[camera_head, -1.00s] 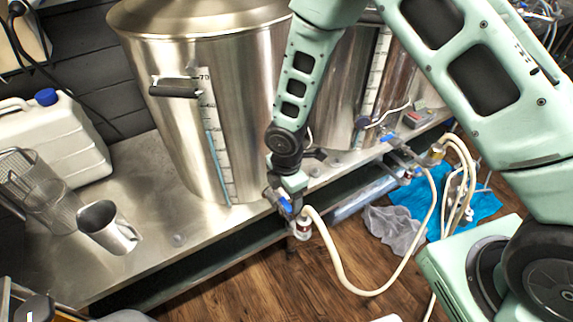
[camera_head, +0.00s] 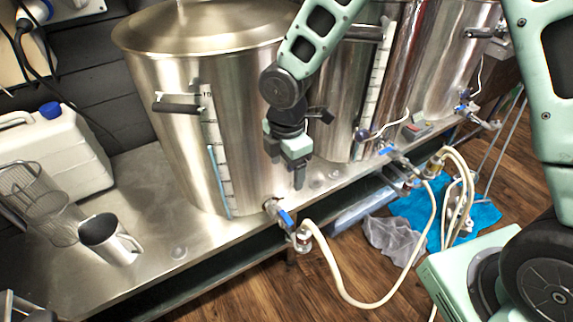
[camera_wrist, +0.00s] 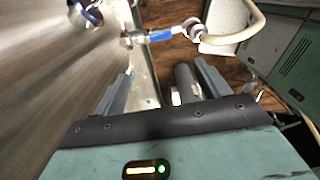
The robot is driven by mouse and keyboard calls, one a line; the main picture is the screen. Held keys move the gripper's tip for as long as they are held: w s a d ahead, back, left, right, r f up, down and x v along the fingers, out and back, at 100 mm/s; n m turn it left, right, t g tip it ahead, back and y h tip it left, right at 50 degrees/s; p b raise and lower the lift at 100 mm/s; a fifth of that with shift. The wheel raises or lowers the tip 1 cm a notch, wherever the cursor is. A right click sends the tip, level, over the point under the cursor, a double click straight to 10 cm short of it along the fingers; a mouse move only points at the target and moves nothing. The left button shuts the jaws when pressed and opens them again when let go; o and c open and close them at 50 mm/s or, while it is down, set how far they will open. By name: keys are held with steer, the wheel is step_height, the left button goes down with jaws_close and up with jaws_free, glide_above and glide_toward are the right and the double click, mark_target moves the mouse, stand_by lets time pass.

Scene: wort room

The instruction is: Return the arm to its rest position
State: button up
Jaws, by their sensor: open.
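My gripper (camera_head: 298,178) points down in front of the nearest steel kettle, just above and to the right of that kettle's blue-handled valve. In the wrist view my gripper (camera_wrist: 163,82) has its two fingers apart with nothing held between them. The steel kettle (camera_head: 165,110) stands on the metal bench, and its wall fills the left of the wrist view (camera_wrist: 50,80). The valve (camera_head: 284,217) has a cream hose on its outlet; it also shows beyond the fingers in the wrist view (camera_wrist: 160,36).
More kettles (camera_head: 440,75) stand along the bench (camera_head: 150,255) to the right. A steel jug (camera_head: 108,240), wire baskets (camera_head: 50,215) and a white canister (camera_head: 60,150) stand at left. The cream hose (camera_head: 345,290) loops over the wooden floor, near blue and grey cloths (camera_head: 395,238).

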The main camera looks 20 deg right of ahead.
stand_by(0.3)
steer(key=s+r+m+p, duration=0.1)
steer(key=s+r+m, duration=0.6)
steer(key=s, duration=0.3)
steer(key=s+d+r+m+p, duration=0.1)
steer(key=s+r+m+p, duration=0.1)
steer(key=s+r+m, duration=0.4)
steer(key=shift+s+d+r+m+y, duration=0.2)
steer(key=shift+s+r+m+y, duration=0.15)
steer(key=shift+s+r, duration=1.9)
steer(key=shift+s+f, duration=0.3)
steer(key=shift+f, duration=0.1)
